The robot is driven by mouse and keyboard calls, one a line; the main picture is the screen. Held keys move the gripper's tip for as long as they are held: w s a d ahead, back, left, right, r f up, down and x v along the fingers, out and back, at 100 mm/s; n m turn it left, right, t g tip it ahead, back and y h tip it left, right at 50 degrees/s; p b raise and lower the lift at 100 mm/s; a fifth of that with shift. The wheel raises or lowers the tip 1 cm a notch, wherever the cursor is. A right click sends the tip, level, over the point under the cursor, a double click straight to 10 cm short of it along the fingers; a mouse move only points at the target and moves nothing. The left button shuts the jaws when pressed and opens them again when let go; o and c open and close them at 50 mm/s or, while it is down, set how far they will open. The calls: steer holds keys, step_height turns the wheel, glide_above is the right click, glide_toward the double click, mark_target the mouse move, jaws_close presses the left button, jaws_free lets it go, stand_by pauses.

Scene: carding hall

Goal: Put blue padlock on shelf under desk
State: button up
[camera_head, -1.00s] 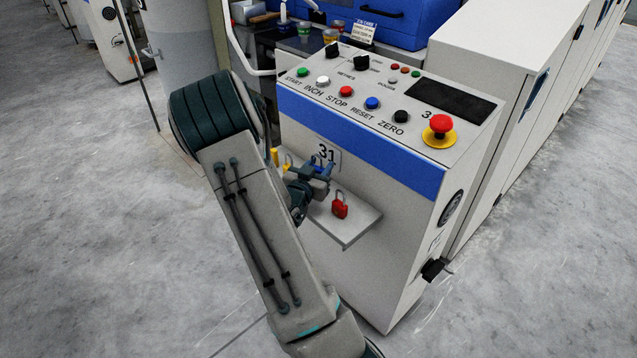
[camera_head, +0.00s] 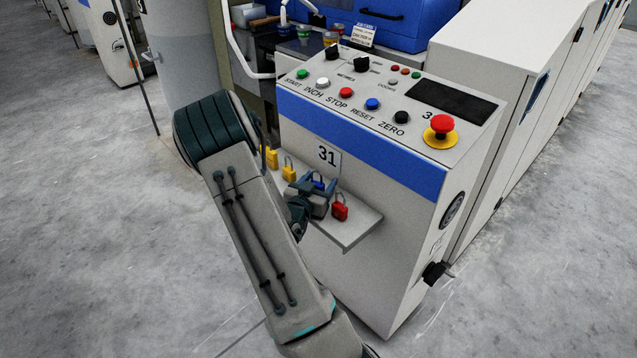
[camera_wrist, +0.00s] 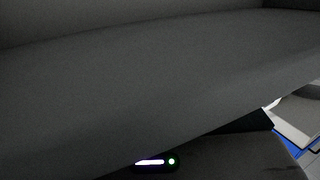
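The blue padlock (camera_head: 318,183) is on the small shelf (camera_head: 352,236) on the front of the machine cabinet, between a yellow padlock (camera_head: 289,172) and the red padlock (camera_head: 340,210). My gripper (camera_head: 319,187) is low over the shelf, around the blue padlock. Its fingers show apart on either side of it; no clear grip is visible. The gripper hides the padlock's lower part. The wrist view is mostly filled by a dark grey surface, and neither fingertips nor padlock show there.
Another yellow padlock (camera_head: 270,157) is at the shelf's left end. The red padlock is close to the gripper's right side. The control panel (camera_head: 385,95) with a red emergency button (camera_head: 441,125) overhangs behind. A blue toolbox (camera_head: 400,22) stands at the back. Open floor lies in front.

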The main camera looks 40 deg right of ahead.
steer(key=shift+r, duration=0.2)
steer(key=p+v, duration=0.1)
steer(key=v, duration=1.1)
